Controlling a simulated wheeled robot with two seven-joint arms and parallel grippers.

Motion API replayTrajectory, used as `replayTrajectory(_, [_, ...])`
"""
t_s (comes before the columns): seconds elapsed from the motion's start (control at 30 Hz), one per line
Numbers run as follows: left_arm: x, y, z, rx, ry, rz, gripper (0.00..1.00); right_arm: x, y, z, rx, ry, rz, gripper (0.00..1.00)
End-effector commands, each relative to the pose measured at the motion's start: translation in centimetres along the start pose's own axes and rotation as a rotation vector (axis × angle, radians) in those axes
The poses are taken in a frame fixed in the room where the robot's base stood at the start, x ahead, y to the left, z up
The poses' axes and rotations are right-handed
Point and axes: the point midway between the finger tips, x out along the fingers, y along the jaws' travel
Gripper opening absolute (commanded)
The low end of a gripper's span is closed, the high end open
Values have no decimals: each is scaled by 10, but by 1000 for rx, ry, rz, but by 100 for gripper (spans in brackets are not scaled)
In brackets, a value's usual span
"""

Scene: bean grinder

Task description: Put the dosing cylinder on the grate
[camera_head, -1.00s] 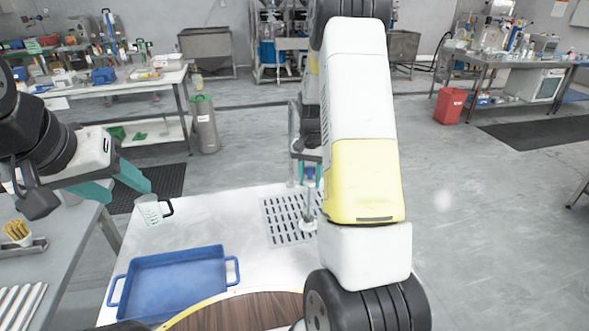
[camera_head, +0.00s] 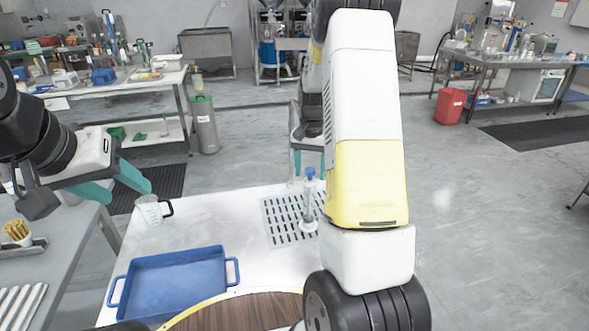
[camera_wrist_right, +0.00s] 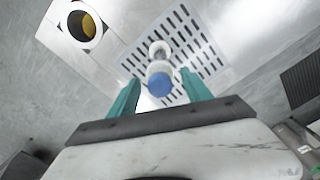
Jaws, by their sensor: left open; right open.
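The dosing cylinder (camera_head: 308,203), clear with a blue top, stands upright on the slotted grate (camera_head: 273,226). Its base appears to rest on the grate's right part. In the right wrist view, the cylinder's blue top (camera_wrist_right: 160,83) lies between my fingers, with the grate (camera_wrist_right: 213,65) behind it. My right gripper (camera_head: 310,172) is open just above and behind the cylinder; the open fingers (camera_wrist_right: 160,80) show apart from it. My left gripper (camera_head: 130,188) is open and empty at the left, above the table's edge. My right arm hides the grate's right edge.
A clear measuring jug (camera_head: 151,210) with a black handle stands at the table's left edge. A blue tray (camera_head: 172,285) lies at the front left, beside a round wooden surface (camera_head: 245,312). The white table (camera_head: 215,215) is bare between jug and grate.

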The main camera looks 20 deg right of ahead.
Motion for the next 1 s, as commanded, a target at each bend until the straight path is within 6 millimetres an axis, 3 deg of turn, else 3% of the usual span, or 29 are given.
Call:
replayTrajectory(0.1, [0,0,0,0,0,0,52,-29,-1,-1,-1,5,-2,58])
replayTrajectory(0.3, [0,0,0,0,0,0,52,-66,0,-1,0,3,-1,58])
replayTrajectory(0.57, [0,0,0,0,0,0,52,-93,-1,5,-11,8,-13,58])
replayTrajectory(0.67, [0,0,0,0,0,0,52,-114,-2,23,-47,32,-52,58])
replayTrajectory(0.77, [0,0,0,0,0,0,52,-145,-4,54,-112,78,-114,58])
replayTrajectory(1.0, [0,0,0,0,0,0,52,-202,0,153,-318,227,-248,58])
